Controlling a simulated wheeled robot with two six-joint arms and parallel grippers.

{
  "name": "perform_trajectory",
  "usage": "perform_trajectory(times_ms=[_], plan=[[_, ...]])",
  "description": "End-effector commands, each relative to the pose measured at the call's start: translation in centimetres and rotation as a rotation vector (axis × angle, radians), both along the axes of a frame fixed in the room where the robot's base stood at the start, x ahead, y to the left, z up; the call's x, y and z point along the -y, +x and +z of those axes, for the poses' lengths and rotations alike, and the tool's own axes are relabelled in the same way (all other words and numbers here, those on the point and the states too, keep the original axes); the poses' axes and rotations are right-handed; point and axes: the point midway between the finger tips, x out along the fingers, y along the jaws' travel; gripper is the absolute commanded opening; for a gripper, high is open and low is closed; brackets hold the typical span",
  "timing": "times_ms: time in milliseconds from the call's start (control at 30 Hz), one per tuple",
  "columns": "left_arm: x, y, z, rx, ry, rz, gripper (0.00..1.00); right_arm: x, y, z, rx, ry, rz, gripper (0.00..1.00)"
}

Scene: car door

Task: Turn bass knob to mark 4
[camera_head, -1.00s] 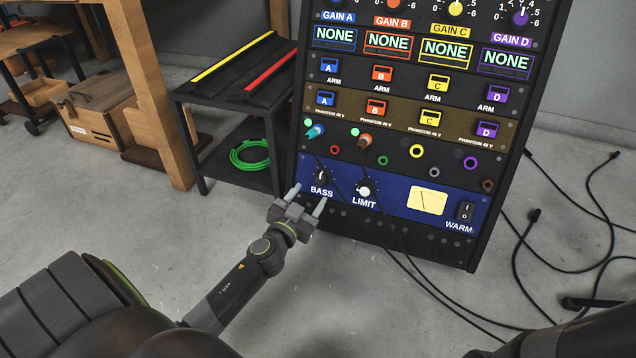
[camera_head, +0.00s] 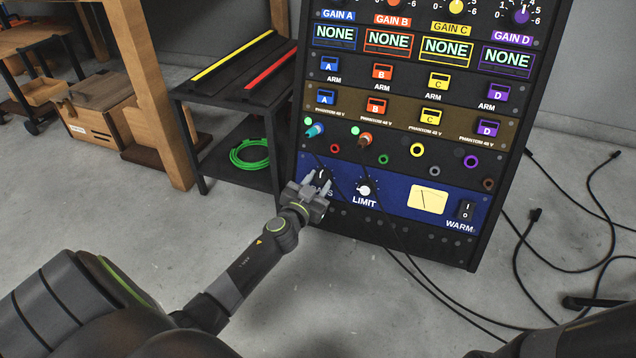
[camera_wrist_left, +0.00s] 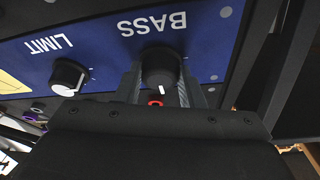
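The black BASS knob (camera_wrist_left: 159,66) is on the blue panel (camera_wrist_left: 225,30). The wrist view is upside down, and the knob's white mark (camera_wrist_left: 161,90) points away from the BASS label. My left gripper (camera_head: 315,180) is at this knob and hides most of it and part of its label in the head view. In the left wrist view its two fingers (camera_wrist_left: 160,82) stand on either side of the knob, close to it. I cannot tell whether they touch it. The scale numbers around the knob are not readable. My right gripper is not in view.
The LIMIT knob (camera_head: 364,189) sits just right of the BASS knob. A cream meter (camera_head: 427,200) and a WARM switch (camera_head: 466,210) are farther right. Cable plugs (camera_head: 315,131) stick out above the BASS knob. Black cables (camera_head: 520,250) lie on the floor at right.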

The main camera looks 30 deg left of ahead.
Motion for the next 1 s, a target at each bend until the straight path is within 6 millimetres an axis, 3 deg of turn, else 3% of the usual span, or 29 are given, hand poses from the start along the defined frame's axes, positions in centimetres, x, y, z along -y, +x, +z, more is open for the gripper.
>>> perform_trajectory(times_ms=[133,433,1000], plan=[[0.0,0.0,0.0,0.0,0.0,0.0,0.12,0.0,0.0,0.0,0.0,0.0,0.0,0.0],[0.0,0.0,0.1,-0.009,0.036,-0.015,0.12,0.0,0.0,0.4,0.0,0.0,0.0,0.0],[-0.2,-0.1,0.2,-0.068,0.274,-0.098,0.12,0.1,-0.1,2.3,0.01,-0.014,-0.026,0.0]])
